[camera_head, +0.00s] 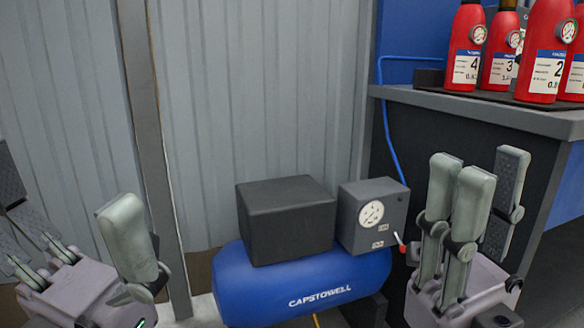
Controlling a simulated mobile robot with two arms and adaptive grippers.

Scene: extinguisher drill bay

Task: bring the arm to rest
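My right gripper (482,168) is at the lower right with its grey-green fingers pointing up. Its fingertips stand apart with nothing between them, so it is open and empty. It is in front of the dark bench side, right of the grey gauge box. My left gripper (66,205) is at the lower left, partly cut off by the picture edge. Its fingers are spread wide and hold nothing. It is in front of the grey corrugated wall.
A blue compressor (300,285) marked CAPSTOWELL carries a dark box (286,222) and a grey gauge box (372,212) between my grippers. A grey-topped bench (480,108) at the right bears several red numbered extinguishers (467,45). A blue hose (384,110) runs beside it.

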